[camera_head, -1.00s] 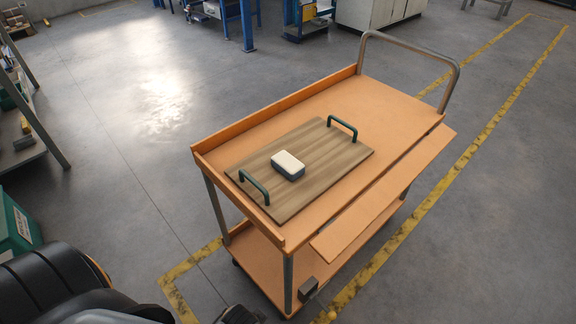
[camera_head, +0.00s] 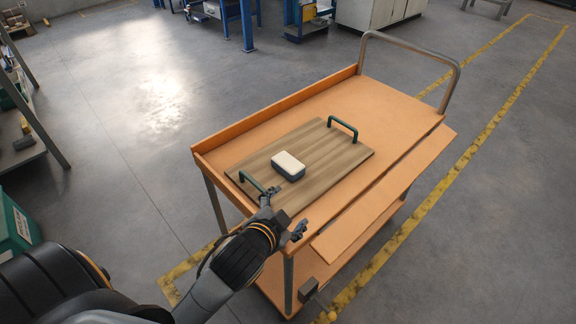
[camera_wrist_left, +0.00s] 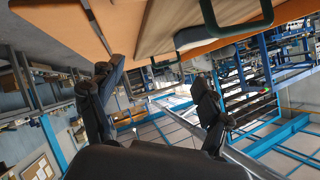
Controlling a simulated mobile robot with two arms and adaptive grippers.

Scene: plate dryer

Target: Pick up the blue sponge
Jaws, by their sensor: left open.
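The sponge (camera_head: 288,165) has a cream top and a dark blue-grey lower part. It lies on a wooden board (camera_head: 326,163) with two dark green handles, on the orange cart's top. My left gripper (camera_head: 284,213) is open and empty at the near edge of the cart, close to the near handle (camera_head: 254,182) and apart from the sponge. Its spread fingers also show in the left wrist view (camera_wrist_left: 158,85), below the board (camera_wrist_left: 185,22) and a handle (camera_wrist_left: 238,25). My right gripper is in neither view.
The orange cart (camera_head: 385,105) has raised rims, a lower shelf and a metal push handle (camera_head: 410,45) at its far end. An orange flap (camera_head: 385,195) juts along its right side. A shelf (camera_head: 30,110) stands at left. The floor around is mostly clear.

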